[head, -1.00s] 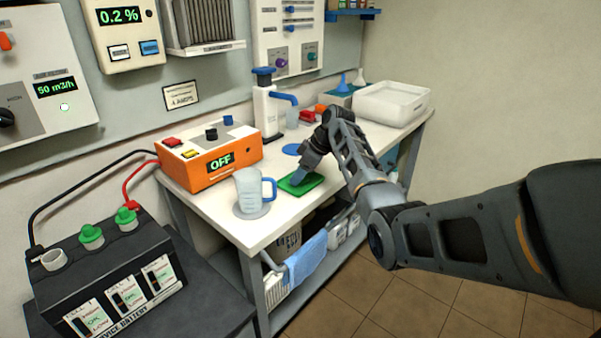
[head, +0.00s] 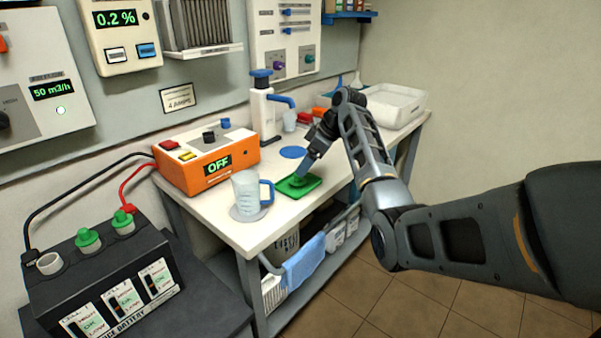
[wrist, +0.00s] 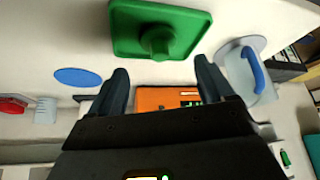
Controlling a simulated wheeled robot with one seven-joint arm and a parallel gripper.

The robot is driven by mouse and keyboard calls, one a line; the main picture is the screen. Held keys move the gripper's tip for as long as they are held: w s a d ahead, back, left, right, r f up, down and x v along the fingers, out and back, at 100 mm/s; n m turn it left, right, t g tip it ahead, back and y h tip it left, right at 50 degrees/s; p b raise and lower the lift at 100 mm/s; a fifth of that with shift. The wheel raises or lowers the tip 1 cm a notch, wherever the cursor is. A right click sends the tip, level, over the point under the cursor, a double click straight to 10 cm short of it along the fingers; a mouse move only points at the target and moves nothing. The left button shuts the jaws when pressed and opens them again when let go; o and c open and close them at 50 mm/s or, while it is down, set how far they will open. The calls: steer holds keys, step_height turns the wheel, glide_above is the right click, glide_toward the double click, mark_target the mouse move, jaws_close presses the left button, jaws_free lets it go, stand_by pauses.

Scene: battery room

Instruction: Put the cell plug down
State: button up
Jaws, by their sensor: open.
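The green cell plug (wrist: 157,42) stands on the green tray (wrist: 196,22) in the wrist view. In the head view the plug (head: 297,180) is on the tray (head: 313,182) at the bench's front edge, partly behind my fingers. My gripper (wrist: 163,75) is open and empty, its fingertips apart from the plug; in the head view it (head: 304,170) is just above the tray. The service battery (head: 100,270) at lower left has an open left filler hole (head: 49,264) and two green plugs (head: 88,240) in the other holes.
A measuring jug (head: 247,192) stands left of the tray on the white bench. An orange charger (head: 208,160) reading OFF is behind it. A blue disc (head: 292,152) and a blue-topped pump bottle (head: 262,110) are farther back. A white basin (head: 395,105) fills the far right.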

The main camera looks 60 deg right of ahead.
steer(key=v, duration=0.6)
stand_by(0.5)
